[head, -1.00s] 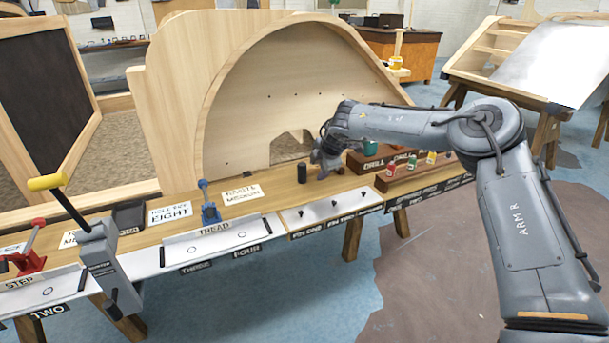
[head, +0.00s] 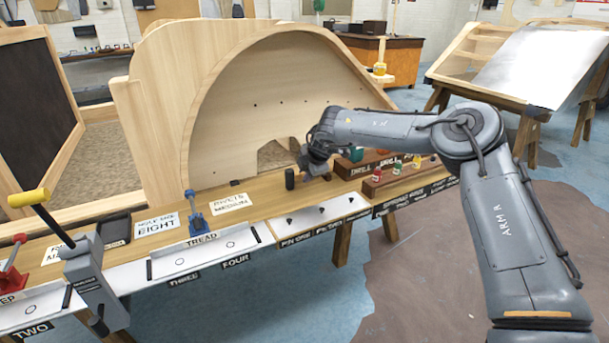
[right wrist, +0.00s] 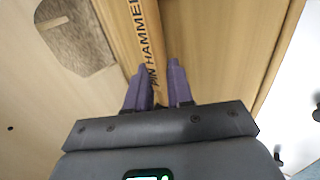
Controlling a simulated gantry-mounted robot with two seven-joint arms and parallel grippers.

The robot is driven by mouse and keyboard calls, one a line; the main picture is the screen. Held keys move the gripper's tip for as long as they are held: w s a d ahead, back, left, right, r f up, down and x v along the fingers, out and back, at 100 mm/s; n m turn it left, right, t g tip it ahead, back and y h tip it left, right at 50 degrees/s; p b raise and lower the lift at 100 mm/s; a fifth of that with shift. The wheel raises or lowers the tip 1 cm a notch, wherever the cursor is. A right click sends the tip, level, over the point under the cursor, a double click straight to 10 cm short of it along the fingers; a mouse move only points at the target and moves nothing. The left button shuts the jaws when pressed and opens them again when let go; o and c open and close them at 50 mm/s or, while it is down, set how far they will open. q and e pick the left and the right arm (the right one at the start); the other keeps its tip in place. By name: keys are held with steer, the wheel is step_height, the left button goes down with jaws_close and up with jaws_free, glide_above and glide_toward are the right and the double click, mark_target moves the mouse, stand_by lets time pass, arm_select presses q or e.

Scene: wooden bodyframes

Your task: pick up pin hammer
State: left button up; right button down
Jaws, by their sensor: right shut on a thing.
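My right gripper (head: 308,172) is low over the back of the wooden bench (head: 120,256), beside a short black cylinder (head: 289,179). In the right wrist view its two purple-grey fingers (right wrist: 159,84) are close together and shut on the pin hammer (right wrist: 143,35), a light wooden piece with "PIN HAMMER" in dark letters along it. The piece runs up from between the fingertips. The hammer cannot be made out in the head view, and the part between the fingers is mostly hidden. My left gripper is out of view.
A tall arched wooden frame (head: 150,110) stands behind the bench. Racks with coloured bottles (head: 398,166) are right of the gripper. A lever tool with a yellow handle (head: 30,197) and a blue clamp (head: 193,212) stand to the left.

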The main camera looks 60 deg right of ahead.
steer(key=shift+w+r+p, duration=0.1)
steer(key=shift+r+p, duration=0.2)
steer(key=shift+r, duration=0.4)
step_height(320, 180, up, 3)
steer(key=shift+f+p, duration=0.15)
steer(key=shift+p, duration=0.75)
steer(key=s+d+r+p, duration=0.3)
steer(key=s+r+p, duration=0.8)
steer(key=r+p, duration=0.1)
steer(key=shift+d+r, duration=0.25)
steer(key=shift+d, duration=0.15)
